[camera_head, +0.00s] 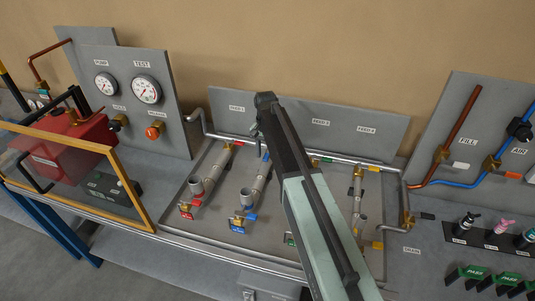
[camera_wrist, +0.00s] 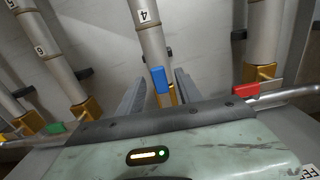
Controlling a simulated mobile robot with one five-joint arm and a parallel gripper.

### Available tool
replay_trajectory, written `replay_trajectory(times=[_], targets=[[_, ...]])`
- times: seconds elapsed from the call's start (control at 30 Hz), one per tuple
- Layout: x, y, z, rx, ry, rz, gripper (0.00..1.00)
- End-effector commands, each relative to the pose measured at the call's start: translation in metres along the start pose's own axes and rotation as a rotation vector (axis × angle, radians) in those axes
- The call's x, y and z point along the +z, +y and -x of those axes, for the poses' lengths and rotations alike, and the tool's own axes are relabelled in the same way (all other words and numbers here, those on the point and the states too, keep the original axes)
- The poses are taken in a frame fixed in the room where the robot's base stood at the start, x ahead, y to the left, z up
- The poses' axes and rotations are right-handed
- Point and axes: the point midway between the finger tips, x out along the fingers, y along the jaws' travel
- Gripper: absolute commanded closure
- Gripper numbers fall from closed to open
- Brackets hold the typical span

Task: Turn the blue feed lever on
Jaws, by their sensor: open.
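The blue feed lever (camera_wrist: 160,79) stands in the middle of the wrist view, in front of the pipe marked 4 (camera_wrist: 147,35). It appears roughly in line with that pipe. My gripper (camera_wrist: 161,72) is open, with one grey finger on each side of the blue lever. I see a gap on both sides and cannot tell any contact. In the head view a little of the blue lever (camera_head: 267,156) shows at the back header pipe, just left of my arm. My fingertips are hard to make out there.
A red lever (camera_wrist: 246,90) is right of my gripper in the wrist view; a green lever (camera_wrist: 56,128) is to the left. The silver header pipe (camera_wrist: 290,95) crosses below. In the head view, a gauge panel (camera_head: 115,110) stands left and a copper-pipe panel (camera_head: 470,120) right.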

Motion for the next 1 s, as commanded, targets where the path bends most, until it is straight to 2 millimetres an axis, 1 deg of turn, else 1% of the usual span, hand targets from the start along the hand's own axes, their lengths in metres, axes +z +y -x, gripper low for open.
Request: replay_trajectory(times=[0.03,0.17,0.3,0.43,0.5,1.0], targets=[[0.0,0.0,0.009,0.0,0.0,0.0,0.58],[0.001,0.0,0.03,0.0,0.0,0.0,0.58],[0.002,0.001,0.057,0.0,-0.001,0.0,0.58],[0.002,0.001,0.074,0.0,-0.001,0.0,0.58],[0.002,0.001,0.077,0.0,-0.002,-0.001,0.58],[0.002,0.002,0.074,0.0,-0.002,-0.001,0.58]])
